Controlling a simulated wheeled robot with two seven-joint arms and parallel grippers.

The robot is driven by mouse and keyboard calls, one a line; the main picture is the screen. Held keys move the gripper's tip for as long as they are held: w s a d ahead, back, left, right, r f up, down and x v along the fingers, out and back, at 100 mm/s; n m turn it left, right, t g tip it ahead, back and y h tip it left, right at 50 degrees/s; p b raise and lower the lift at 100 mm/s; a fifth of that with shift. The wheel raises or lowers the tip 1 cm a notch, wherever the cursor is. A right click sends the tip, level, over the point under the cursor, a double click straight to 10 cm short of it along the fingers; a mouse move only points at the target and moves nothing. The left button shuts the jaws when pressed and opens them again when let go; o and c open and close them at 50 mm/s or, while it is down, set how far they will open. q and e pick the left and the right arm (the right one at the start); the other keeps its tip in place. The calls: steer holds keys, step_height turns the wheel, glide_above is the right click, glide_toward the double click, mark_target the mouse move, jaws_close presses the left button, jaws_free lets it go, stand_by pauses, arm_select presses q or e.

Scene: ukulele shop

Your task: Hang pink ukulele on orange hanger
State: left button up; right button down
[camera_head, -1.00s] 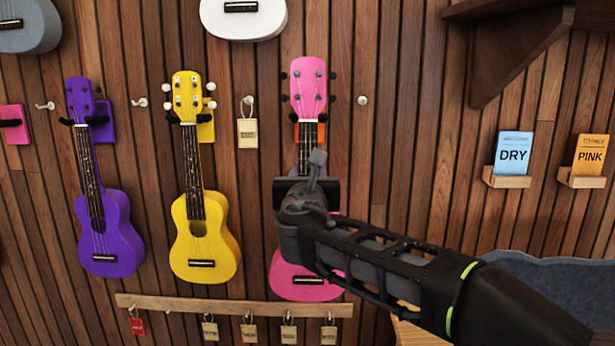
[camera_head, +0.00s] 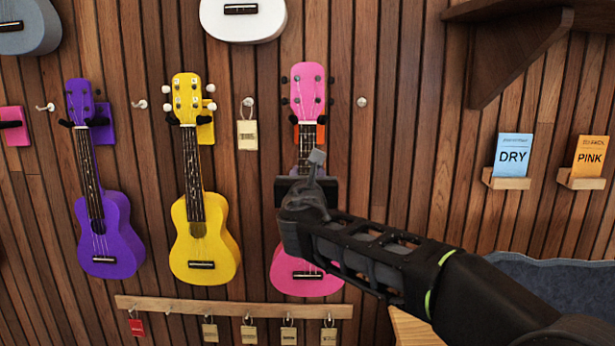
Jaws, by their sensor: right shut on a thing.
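The pink ukulele (camera_head: 308,89) is upright against the wooden slat wall, headstock up, to the right of the yellow ukulele. Its lower body shows below my right gripper. The orange hanger (camera_head: 296,134) shows only as a small orange patch behind the neck, just under the headstock. Dark hanger prongs show beside the neck there; whether the headstock rests on them I cannot tell. My right gripper (camera_head: 307,187) is shut on the ukulele's neck, low near the body, and hides that part. My left gripper is not in view.
A yellow ukulele (camera_head: 196,235) and a purple ukulele (camera_head: 104,235) hang to the left. A white instrument (camera_head: 243,22) hangs above. A key rail (camera_head: 233,306) with tags runs below. Card holders (camera_head: 506,180) and a wooden shelf bracket (camera_head: 520,50) are at the right.

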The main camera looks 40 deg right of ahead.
steer(key=shift+x, duration=0.8)
steer(key=shift+w+d+r, duration=0.15)
steer(key=shift+r, duration=0.05)
steer(key=shift+w+d, duration=0.1)
steer(key=shift+w, duration=0.05)
stand_by(0.3)
steer(key=shift+w+d+p, duration=0.2)
steer(key=shift+w+p, duration=0.05)
steer(key=shift+p, duration=0.05)
steer(key=shift+p+x, duration=0.4)
steer(key=shift+x, duration=2)
steer(key=shift+f+b, duration=0.85)
steer(key=shift+b, duration=0.1)
steer(key=shift+b+v, duration=0.35)
steer(key=shift+v, duration=0.45)
